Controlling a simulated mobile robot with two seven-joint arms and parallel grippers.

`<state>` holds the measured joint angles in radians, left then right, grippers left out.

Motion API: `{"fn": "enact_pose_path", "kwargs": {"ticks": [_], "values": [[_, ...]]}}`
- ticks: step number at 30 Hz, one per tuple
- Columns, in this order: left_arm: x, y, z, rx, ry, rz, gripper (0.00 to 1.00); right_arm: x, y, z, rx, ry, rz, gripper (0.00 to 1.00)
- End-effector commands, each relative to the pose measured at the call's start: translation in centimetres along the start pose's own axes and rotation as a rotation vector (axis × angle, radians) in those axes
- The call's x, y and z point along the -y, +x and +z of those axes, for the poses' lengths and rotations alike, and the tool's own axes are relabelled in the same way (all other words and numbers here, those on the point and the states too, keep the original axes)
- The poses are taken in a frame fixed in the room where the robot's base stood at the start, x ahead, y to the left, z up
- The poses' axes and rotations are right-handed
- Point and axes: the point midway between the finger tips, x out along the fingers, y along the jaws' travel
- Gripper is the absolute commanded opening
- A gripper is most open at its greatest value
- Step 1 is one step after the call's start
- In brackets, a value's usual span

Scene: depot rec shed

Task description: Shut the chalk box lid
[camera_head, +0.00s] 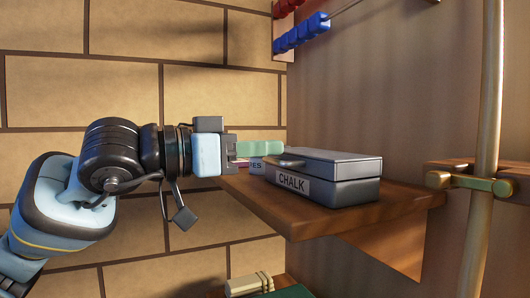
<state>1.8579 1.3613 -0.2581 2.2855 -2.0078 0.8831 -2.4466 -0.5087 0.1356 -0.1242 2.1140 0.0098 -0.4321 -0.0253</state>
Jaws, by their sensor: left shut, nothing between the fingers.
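A grey metal chalk box (345,191) with a CHALK label (292,182) stands on a wooden wall shelf. Its lid (335,155) lies low over the base, with a dark seam between them. I cannot tell whether the lid is fully down. A grey tab (287,160) sticks out at the lid's left end. My left gripper (280,147) comes in from the left with green fingers, shut and empty. The fingertips are beside the lid's left end, just above the tab; I cannot tell whether they touch. My right gripper is not in view.
The wooden shelf (405,200) juts from a wooden wall. An abacus with blue beads (302,33) hangs above. A vertical pole (487,110) with a bracket stands at right. Pale blocks (247,284) lie below.

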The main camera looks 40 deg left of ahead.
Motion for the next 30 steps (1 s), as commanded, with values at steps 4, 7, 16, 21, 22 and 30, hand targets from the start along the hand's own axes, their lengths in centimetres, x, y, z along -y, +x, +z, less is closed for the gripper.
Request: {"fn": "enact_pose_path", "kwargs": {"ticks": [4,7,16,21,22,30], "values": [[0.0,0.09,0.55,0.001,-0.001,0.0,0.0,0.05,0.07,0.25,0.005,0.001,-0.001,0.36],[0.0,0.11,0.72,0.001,-0.001,0.0,0.0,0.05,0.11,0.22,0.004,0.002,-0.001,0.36],[-0.01,0.14,0.95,0.003,-0.001,0.0,0.0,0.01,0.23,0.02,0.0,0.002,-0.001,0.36],[-0.02,0.15,1.0,0.005,-0.001,0.0,0.0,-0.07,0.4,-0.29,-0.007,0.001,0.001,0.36],[-0.03,0.16,1.02,0.005,-0.001,0.0,0.0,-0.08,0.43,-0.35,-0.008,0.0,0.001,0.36],[-0.08,-0.07,0.44,0.006,-0.001,0.0,0.0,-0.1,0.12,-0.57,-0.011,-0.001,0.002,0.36]]}}
